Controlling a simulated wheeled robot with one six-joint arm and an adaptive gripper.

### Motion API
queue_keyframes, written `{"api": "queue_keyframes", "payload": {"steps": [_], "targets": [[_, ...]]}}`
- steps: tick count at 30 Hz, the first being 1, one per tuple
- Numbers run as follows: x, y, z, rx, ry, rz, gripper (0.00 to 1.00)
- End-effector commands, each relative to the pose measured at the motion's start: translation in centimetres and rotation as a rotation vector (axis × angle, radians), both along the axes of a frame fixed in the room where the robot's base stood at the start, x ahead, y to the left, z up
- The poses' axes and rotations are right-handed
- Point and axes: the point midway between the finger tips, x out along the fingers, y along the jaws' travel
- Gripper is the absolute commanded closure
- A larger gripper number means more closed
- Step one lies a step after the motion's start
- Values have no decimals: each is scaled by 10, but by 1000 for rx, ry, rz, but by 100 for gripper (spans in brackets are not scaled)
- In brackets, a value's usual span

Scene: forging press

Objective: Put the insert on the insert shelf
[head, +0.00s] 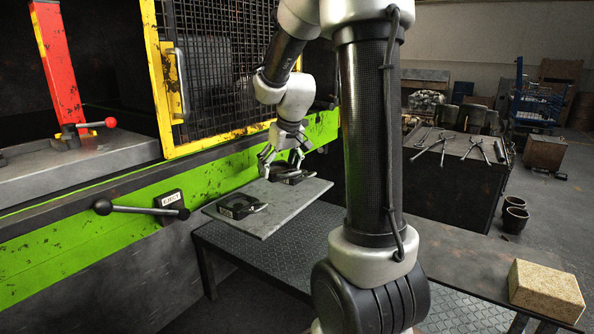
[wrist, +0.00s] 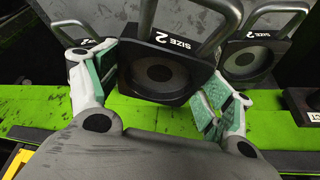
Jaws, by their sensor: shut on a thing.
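My gripper (head: 283,163) is over the far end of a flat grey shelf (head: 272,219) beside the press. In the wrist view its green-padded fingers are shut on the two sides of a black insert (wrist: 165,72) marked "SIZE 2", with a round hollow and a grey handle. The held insert also shows in the head view (head: 293,177), partly hidden by the fingers. I cannot tell whether it touches the shelf. A second black insert (head: 238,206), also marked "SIZE 2" in the wrist view (wrist: 246,57), lies on the shelf's nearer left part, apart from the held one.
The green press frame (head: 90,235) with a yellow-edged mesh guard (head: 166,90) borders the shelf. A black lever (head: 140,209) sticks out left of it. A dark patterned table (head: 262,256) stands below. A tan block (head: 546,290) is at the lower right.

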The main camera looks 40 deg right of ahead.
Motion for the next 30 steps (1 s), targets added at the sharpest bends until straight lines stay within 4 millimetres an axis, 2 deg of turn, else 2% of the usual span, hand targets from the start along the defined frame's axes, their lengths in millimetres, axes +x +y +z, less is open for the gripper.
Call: {"api": "queue_keyframes", "payload": {"steps": [3, 9, 15, 23, 30], "targets": [[18, 6, 1, -1, -4, 2, 91], [40, 14, 2, -1, -4, 1, 91], [39, 14, -19, -1, -3, -1, 91], [39, 13, -32, -1, -4, 0, 91], [38, 14, -61, 0, -1, -1, 91]]}}
